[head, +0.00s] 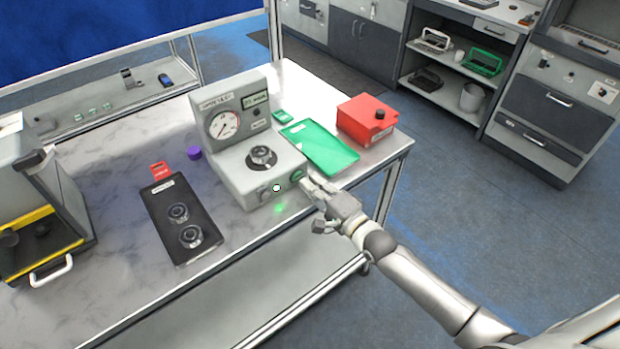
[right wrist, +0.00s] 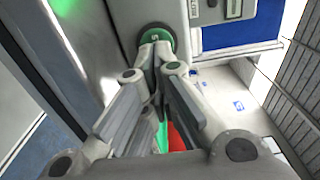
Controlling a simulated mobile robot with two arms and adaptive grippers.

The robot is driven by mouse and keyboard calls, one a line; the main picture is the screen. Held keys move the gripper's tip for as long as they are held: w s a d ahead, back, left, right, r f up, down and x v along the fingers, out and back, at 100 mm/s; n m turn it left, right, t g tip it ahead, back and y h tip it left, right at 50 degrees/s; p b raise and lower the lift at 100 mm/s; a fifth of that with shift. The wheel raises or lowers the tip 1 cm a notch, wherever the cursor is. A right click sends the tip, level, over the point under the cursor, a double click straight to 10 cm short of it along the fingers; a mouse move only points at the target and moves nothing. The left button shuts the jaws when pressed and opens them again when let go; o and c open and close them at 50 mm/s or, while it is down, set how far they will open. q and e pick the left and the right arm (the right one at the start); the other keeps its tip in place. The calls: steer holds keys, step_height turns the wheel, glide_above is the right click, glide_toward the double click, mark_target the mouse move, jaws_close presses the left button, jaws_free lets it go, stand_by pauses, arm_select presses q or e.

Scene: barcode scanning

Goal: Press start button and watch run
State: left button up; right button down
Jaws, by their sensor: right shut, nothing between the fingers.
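The grey test machine (head: 246,178) stands on the table, with a round dial gauge (head: 224,124), a small display (head: 255,99) and a round black-and-silver fixture (head: 261,157) on its base. On its front face is a green button (head: 297,175), with a pale round knob (head: 276,188) to its left. My right gripper (head: 309,184) is shut and empty, its fingertips at the green button. In the right wrist view the closed fingertips (right wrist: 157,55) overlap the green button (right wrist: 156,33); contact cannot be told for certain. My left gripper is not in view.
A black tray (head: 166,223) with two round parts lies left of the machine, near a purple cap (head: 194,153). A green panel (head: 322,147) and red box (head: 367,120) sit to the right. A yellow-and-grey device (head: 45,225) stands at far left.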

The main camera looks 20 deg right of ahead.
steer(key=shift+w+a, duration=0.2)
steer(key=shift+w, duration=0.45)
